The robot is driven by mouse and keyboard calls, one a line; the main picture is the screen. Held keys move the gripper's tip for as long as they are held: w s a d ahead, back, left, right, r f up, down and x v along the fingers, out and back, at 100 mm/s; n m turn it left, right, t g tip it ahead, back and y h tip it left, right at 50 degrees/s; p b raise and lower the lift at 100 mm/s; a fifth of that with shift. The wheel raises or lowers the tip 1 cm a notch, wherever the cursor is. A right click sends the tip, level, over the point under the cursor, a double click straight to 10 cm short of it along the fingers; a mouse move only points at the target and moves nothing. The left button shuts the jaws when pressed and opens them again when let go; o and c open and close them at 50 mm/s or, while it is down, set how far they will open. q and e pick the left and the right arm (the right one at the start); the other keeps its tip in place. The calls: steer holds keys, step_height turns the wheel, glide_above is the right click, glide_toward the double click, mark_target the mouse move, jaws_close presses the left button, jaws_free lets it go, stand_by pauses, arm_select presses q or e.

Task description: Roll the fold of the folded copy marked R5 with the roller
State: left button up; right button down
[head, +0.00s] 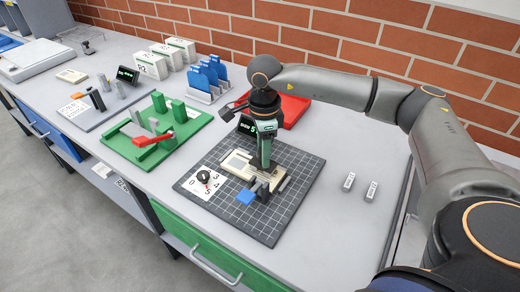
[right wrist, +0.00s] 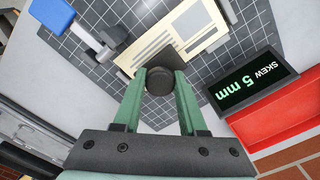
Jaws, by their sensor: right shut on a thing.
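A cream printed copy (head: 236,161) lies on the dark gridded mat (head: 298,172); it also shows in the right wrist view (right wrist: 196,27). I cannot read an R5 mark on it. My right gripper (head: 263,168) points down over the copy's near right part. Its green fingers (right wrist: 160,88) are shut on a dark round-knobbed tool (right wrist: 160,80). A dark flat part shows beside the knob, over the copy's edge. I cannot tell for sure that this tool is the roller, or whether it touches the paper. The left gripper is not in view.
A blue-tabbed metal stop (head: 246,197) and a white dial card (head: 205,181) are on the mat. A display (right wrist: 250,82) reads "SKEW 5 mm", beside a red tray (head: 288,112). A green fixture with a red handle (head: 155,138) stands left. Two small labelled blocks (head: 349,181) lie right.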

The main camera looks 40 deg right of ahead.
steer(key=shift+s+d, duration=0.2)
steer(key=shift+s, duration=0.2)
steer(key=shift+w, duration=0.1)
steer(key=shift+w+a, duration=0.4)
steer(key=shift+w, duration=0.4)
steer(key=shift+w, duration=0.1)
steer(key=shift+w+a, duration=0.3)
steer(key=shift+w, duration=0.35)
steer(key=shift+w, duration=0.1)
steer(key=shift+w+a, duration=0.35)
steer(key=shift+w, duration=0.35)
steer(key=shift+b, duration=0.3)
steer(key=shift+w+a, duration=0.3)
steer(key=shift+w, duration=0.45)
